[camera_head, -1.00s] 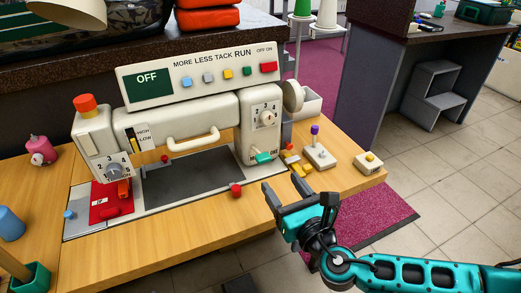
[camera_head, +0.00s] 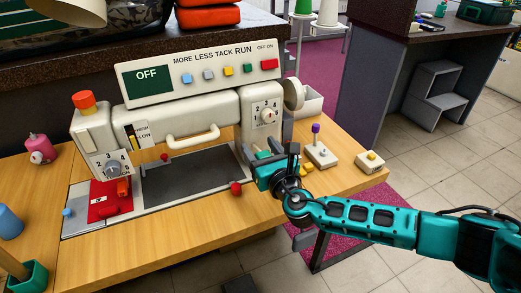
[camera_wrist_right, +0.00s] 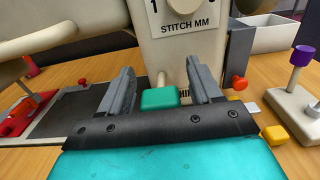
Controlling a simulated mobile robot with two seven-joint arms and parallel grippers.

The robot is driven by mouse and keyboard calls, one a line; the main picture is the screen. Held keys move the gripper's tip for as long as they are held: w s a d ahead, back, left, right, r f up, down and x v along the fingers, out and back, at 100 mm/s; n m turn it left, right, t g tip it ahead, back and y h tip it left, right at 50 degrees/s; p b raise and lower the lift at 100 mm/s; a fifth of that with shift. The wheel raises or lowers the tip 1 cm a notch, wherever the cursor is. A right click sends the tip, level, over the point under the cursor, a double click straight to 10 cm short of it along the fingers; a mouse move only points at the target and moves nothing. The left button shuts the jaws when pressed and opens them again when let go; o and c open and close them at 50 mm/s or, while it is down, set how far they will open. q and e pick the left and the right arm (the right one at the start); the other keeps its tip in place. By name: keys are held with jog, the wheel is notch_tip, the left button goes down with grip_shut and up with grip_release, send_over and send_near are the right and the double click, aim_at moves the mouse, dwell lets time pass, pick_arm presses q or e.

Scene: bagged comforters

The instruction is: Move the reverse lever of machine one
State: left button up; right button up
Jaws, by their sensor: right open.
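The sewing machine (camera_head: 185,118) stands on a wooden table. A teal lever (camera_head: 263,155) sticks out low on its right-hand pillar, under the stitch dial (camera_head: 267,115). My right gripper (camera_head: 276,163) is open in front of that pillar and partly hides the lever in the head view. In the right wrist view the lever's teal end (camera_wrist_right: 159,98) shows between the two spread fingers (camera_wrist_right: 160,92), nearer the left one, with gaps on both sides. A label behind the fingers is mostly hidden. My left gripper is not in view.
A purple-topped joystick (camera_head: 317,147) and a yellow-button box (camera_head: 371,161) stand to the right. A handwheel (camera_head: 293,95) is behind.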

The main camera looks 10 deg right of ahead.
jog(key=shift+c, duration=0.4)
grip_shut()
